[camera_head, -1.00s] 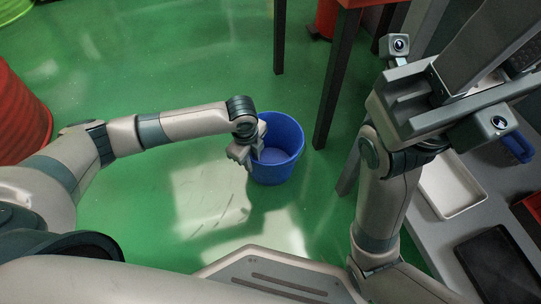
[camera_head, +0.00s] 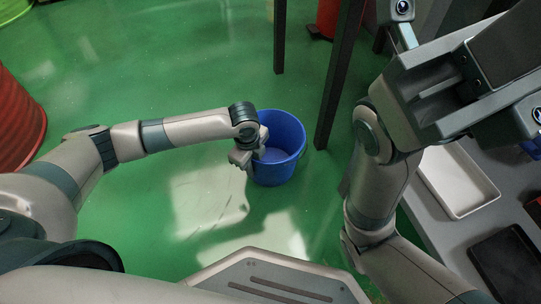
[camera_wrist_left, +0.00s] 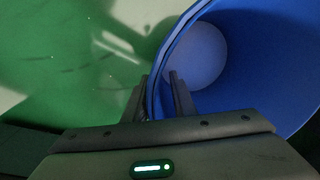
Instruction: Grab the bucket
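The blue bucket (camera_head: 290,166) stands upright on the green floor in the middle of the head view. It fills the right of the left wrist view (camera_wrist_left: 255,60), and its pale bottom inside shows there. My left gripper (camera_head: 245,158) is at the bucket's left rim. In the left wrist view its two fingers (camera_wrist_left: 160,85) straddle the bucket wall, one outside and one inside. The fingers are apart, with a gap beside the wall. My right arm's wrist end (camera_head: 440,95) is raised at the right of the head view, away from the bucket; its fingertips cannot be made out.
A dark table leg (camera_head: 335,95) stands just right of the bucket. A grey bench on the right holds a white tray (camera_head: 484,204) and a black tray (camera_head: 510,270). A red barrel (camera_head: 18,120) stands at the far left. The floor left of the bucket is clear.

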